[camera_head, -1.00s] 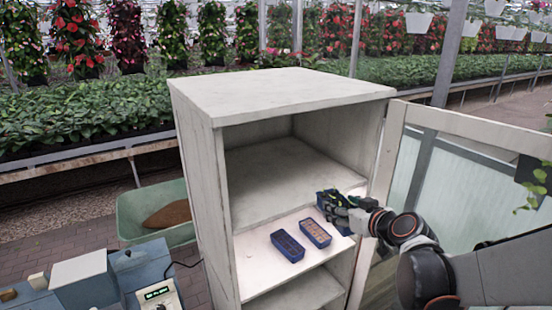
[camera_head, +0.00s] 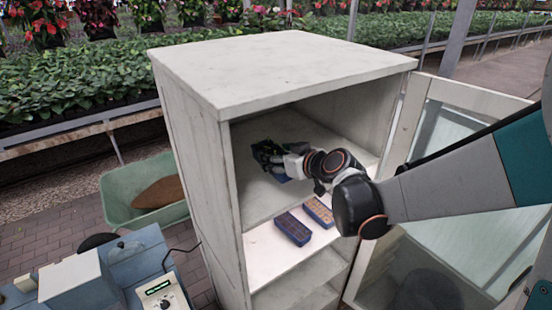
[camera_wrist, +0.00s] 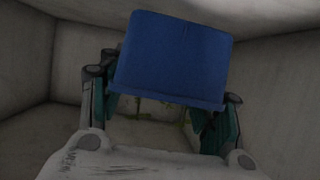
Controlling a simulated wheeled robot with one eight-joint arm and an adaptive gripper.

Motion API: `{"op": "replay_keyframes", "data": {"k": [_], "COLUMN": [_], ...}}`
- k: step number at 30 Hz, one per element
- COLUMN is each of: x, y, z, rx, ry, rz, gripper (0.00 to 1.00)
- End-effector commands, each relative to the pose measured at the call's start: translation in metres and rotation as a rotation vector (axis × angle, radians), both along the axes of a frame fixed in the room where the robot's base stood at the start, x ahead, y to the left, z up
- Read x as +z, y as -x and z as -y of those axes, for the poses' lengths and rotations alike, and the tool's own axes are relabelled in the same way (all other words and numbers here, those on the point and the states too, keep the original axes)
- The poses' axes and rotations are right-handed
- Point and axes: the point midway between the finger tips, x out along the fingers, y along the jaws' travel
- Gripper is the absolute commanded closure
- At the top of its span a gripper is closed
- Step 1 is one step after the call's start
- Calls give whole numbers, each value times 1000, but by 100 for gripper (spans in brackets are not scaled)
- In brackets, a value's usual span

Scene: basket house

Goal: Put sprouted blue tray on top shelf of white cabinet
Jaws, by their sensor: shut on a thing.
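The white cabinet (camera_head: 205,165) stands open in the head view. My gripper (camera_head: 268,157) is inside its top compartment, above the top shelf (camera_head: 262,200). I cannot tell whether the tray touches the shelf.
The cabinet door (camera_head: 480,108) is swung open to the right, beside my arm. A green wheelbarrow tub (camera_head: 150,215) stands left of the cabinet. A blue bench with a device (camera_head: 162,297) is at the lower left.

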Motion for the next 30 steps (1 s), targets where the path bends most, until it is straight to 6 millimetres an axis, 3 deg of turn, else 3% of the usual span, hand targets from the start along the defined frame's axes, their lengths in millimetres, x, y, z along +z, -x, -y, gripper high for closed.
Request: {"op": "replay_keyframes", "data": {"k": [15, 27, 28, 30], "x": [-53, -58, -58, -57], "y": [0, 0, 0, 0], "z": [0, 0, 0, 0], "rx": [-1, 0, 0, 0], "ry": [0, 0, 0, 0], "rz": [0, 0, 0, 0], "gripper": [72, 72, 40, 24]}}
